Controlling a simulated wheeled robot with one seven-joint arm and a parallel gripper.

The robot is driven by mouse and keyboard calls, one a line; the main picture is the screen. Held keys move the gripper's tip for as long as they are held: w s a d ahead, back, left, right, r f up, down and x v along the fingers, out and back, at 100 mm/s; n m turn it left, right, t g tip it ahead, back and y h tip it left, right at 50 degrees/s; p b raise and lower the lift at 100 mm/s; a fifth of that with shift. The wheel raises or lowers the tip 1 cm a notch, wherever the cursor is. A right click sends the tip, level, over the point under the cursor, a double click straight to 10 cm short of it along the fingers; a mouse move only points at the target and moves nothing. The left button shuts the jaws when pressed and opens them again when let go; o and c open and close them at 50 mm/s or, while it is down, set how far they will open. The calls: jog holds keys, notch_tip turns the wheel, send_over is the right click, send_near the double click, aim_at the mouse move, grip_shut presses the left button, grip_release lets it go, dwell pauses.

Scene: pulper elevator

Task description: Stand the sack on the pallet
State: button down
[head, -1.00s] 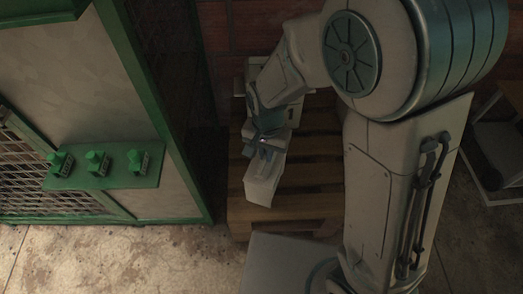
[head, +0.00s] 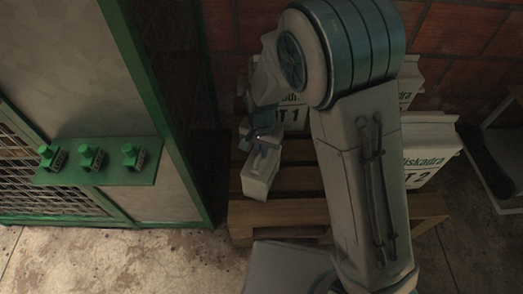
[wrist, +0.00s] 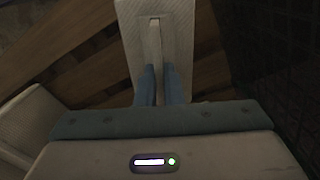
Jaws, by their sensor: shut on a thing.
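The small pale sack (head: 258,184) hangs below my gripper (head: 262,150), over the left front part of the wooden pallet (head: 280,212). In the wrist view the sack (wrist: 178,30) shows from above, and my two blue fingers (wrist: 158,88) are shut on its raised top seam. The sack looks roughly upright, slightly tilted in the head view. I cannot tell whether its base touches the slats. The pallet's slats also show in the wrist view (wrist: 85,70). My arm hides the middle of the pallet.
A sack marked LOT 1 (head: 294,116) stands at the back left of the pallet. A sack marked LOT 2 (head: 428,160) stands at the right, with another pale sack (head: 409,82) behind it.

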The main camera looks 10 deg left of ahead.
jog(key=c, duration=2)
grip_release()
jog(key=shift+f, duration=0.1)
jog(key=o, duration=0.4)
jog(key=shift+o, duration=0.2)
notch_tip(320, 180, up, 12)
jog(key=p, duration=0.5)
jog(key=s+d+r, duration=0.2)
jog(key=d+r, duration=0.2)
jog(key=d, duration=0.4)
jog(key=s+d+r, duration=0.2)
jog(key=d+r, duration=0.1)
jog(key=d, duration=0.5)
jog(key=s+d+r+n+t, duration=0.1)
jog(key=s+d+r+n, duration=0.1)
jog(key=s+d, duration=0.6)
jog(key=shift+s+d, duration=0.3)
jog(key=shift+d, duration=0.3)
